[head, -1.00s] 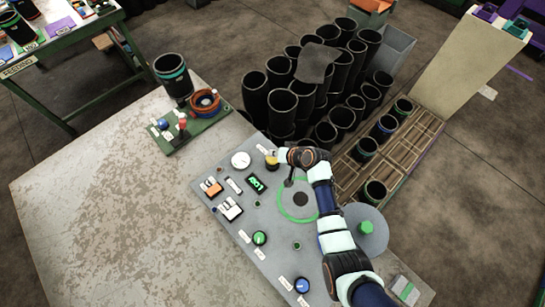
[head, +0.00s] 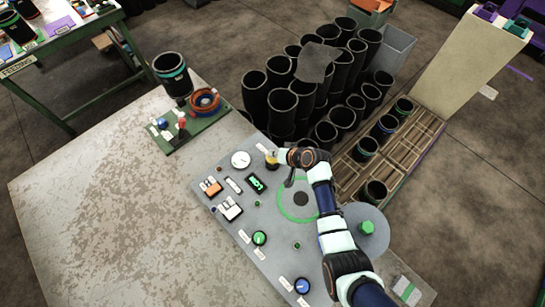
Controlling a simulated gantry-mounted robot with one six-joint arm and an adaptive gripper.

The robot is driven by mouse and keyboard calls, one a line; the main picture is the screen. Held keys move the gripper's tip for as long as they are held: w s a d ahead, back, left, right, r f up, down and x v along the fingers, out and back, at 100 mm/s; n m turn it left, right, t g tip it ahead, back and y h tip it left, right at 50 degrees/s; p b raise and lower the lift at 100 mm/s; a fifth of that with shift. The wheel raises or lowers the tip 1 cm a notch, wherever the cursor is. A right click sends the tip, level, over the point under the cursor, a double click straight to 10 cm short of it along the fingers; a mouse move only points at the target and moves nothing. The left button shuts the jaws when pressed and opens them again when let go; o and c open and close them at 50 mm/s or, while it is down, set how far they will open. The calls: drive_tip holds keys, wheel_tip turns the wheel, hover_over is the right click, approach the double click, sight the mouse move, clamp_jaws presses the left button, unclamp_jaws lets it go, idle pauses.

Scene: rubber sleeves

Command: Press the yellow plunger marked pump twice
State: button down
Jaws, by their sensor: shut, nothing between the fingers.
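The yellow plunger (head: 271,161) stands near the upper edge of the grey control panel (head: 232,187), beside a white gauge. It is small in the head view, and its label cannot be read. My gripper (head: 290,181) is dark and points down over the panel, just right of the plunger and slightly nearer the camera. Its fingers are shut and hold nothing. A small gap seems to show between fingers and plunger, but I cannot tell their height or whether they touch.
The panel also has a green digital display (head: 255,183), a green knob (head: 260,238), a blue knob (head: 302,285) and a green ring. Black sleeves (head: 283,104) crowd behind it. A wooden rack (head: 418,128) lies right. The tabletop (head: 110,200) at left is mostly clear.

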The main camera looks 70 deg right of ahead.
drive_tip(key=shift+f+b, duration=0.8)
drive_tip(key=shift+f, duration=0.2)
idle(0.8)
drive_tip(key=shift+r, duration=0.15)
drive_tip(key=shift+r+p, duration=1.25)
drive_tip(key=shift+r, duration=0.05)
drive_tip(key=shift+r, duration=0.1)
wheel_tip(320, 180, up, 5)
drive_tip(key=p, duration=0.4)
drive_tip(key=shift+p, duration=0.35)
